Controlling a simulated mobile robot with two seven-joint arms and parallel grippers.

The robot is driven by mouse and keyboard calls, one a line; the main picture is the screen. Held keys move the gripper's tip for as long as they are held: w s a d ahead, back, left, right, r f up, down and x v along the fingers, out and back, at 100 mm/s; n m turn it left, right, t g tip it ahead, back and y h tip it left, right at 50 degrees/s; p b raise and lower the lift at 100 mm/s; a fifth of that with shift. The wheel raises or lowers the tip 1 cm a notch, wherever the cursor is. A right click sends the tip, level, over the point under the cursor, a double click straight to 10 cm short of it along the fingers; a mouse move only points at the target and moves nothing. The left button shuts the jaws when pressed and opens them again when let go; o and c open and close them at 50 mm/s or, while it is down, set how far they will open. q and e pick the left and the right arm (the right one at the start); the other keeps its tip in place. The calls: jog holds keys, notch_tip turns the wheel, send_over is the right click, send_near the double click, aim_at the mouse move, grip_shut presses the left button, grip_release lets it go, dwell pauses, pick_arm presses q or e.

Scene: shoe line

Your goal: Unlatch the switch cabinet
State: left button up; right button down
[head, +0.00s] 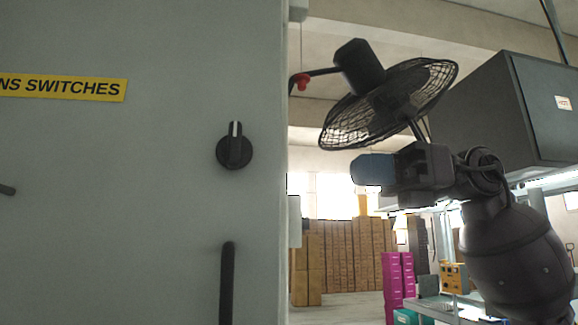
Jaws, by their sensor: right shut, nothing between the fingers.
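The grey switch cabinet (130,210) fills the left half of the head view, its front face close to me. A round black latch knob (235,147) sits near the right edge of that face, its white mark pointing up. A black vertical handle (227,283) is below the knob, cut off by the bottom of the picture. My right gripper (372,169) is to the right of the cabinet's edge, pointing left, shut and empty. It is apart from the knob. My left gripper is not in view.
A yellow label reading "NS SWITCHES" (65,87) is on the cabinet. A black fan (390,105) shows just above my right gripper. A dark box (505,110) is at upper right. Stacked cartons (345,255) and magenta boxes (392,285) stand farther back.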

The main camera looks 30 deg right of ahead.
aim_at(240, 165)
jog(key=p+x, duration=0.2)
jog(key=x, duration=1)
jog(key=shift+a, duration=0.35)
jog(key=shift+w+a+p, duration=0.25)
jog(key=shift+a+p, duration=0.05)
jog(key=shift+a, duration=0.25)
jog(key=shift+f, duration=0.1)
jog(key=shift+a+f, duration=0.15)
